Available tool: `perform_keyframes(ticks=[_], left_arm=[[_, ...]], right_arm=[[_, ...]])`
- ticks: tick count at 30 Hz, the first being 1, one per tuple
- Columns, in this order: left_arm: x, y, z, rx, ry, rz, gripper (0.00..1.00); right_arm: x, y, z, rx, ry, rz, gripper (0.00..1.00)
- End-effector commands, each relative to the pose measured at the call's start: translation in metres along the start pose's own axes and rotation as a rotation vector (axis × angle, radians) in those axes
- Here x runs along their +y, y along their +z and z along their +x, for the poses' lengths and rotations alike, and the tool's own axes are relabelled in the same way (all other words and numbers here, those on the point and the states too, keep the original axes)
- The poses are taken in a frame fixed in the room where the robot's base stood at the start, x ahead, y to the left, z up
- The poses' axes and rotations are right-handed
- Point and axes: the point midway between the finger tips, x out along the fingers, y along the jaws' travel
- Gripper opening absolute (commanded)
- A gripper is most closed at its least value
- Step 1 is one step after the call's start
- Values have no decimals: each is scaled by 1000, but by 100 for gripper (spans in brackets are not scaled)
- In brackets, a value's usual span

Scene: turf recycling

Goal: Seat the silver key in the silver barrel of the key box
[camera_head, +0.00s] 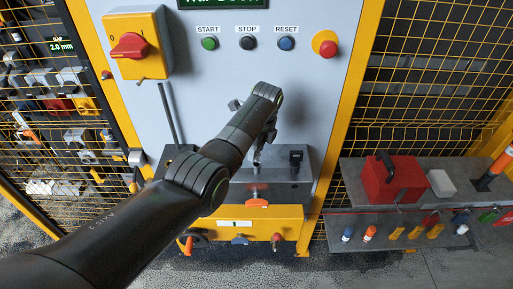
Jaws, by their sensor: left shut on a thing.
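My left arm comes in from the lower left and ends at my left gripper (259,152), which points down above the grey ledge of the cabinet. The gripper is shut on a small silver-grey thing, mostly hidden by the fingers and wrist; I cannot tell its shape, or whether it is the silver key. Below is the yellow key box (290,226), with an orange tag (257,203) above its front. A blue tag (240,240) and a red one (277,238) show along its lower edge. I cannot make out the silver barrel. My right gripper is not in view.
The grey panel carries a red rotary switch (130,46), a green START button (209,43) and a red stop knob (325,44). A black latch (296,158) stands on the ledge. At right, a shelf holds a red box (393,180). Yellow mesh fences both sides.

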Motion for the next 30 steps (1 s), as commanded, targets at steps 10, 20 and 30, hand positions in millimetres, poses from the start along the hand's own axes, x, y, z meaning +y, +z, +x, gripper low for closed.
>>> perform_keyframes(ticks=[10, 20, 30], left_arm=[[0, 0, -1, 0, -1, 0, 14], [0, -1, 3, 0, -1, 0, 14], [0, -2, 12, 0, -1, 0, 14]], right_arm=[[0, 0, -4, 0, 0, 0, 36], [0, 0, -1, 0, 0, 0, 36], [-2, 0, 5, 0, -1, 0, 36]])
